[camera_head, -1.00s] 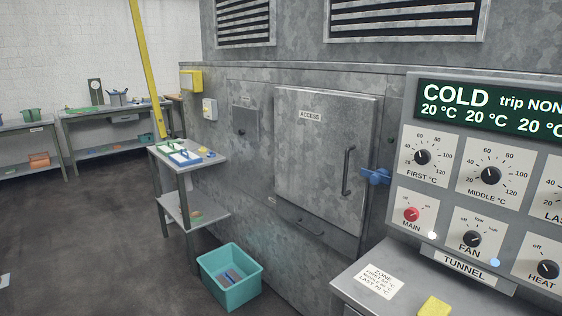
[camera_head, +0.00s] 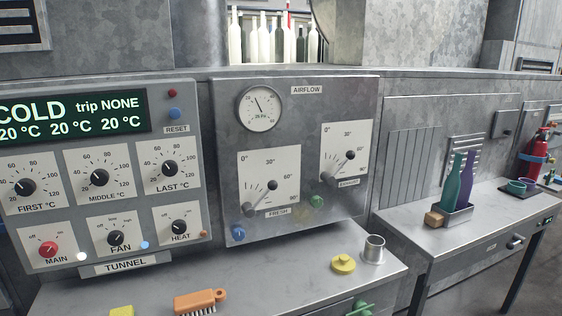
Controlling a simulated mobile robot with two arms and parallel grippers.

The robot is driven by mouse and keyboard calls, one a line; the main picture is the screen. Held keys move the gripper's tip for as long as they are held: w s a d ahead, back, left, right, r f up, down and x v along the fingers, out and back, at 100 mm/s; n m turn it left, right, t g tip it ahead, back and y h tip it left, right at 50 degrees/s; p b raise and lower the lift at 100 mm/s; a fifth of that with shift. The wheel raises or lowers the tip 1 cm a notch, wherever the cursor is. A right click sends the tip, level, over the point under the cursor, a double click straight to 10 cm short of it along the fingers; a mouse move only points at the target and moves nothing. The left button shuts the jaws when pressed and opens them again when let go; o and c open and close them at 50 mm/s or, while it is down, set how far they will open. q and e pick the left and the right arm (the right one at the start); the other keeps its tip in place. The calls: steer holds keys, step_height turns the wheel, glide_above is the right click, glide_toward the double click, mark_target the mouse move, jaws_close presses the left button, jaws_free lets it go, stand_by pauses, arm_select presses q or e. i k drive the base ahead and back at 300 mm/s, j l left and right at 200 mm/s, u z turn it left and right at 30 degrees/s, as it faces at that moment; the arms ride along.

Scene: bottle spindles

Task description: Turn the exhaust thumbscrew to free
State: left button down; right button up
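The airflow panel (camera_head: 228,160) is on the grey wall in the middle of the head view. Its exhaust dial plate (camera_head: 344,135) is at the upper right of the panel, with a black-knobbed lever (camera_head: 350,155) pointing up and right, near the 60° mark. A small green thumbscrew (camera_head: 317,201) sits just below and left of the exhaust plate. A blue thumbscrew (camera_head: 238,233) sits at the panel's lower left, by the fresh dial plate (camera_head: 270,170). The thumbscrews are too small to tell their turn. Neither gripper is in view.
The tunnel control panel (camera_head: 195,110) stands left. The metal shelf below (camera_head: 230,285) holds an orange brush (camera_head: 200,301), a yellow knob-like piece (camera_head: 343,263) and a metal cup (camera_head: 374,249).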

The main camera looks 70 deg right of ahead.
mark_target(316, 201)
steer(key=z, duration=2.2)
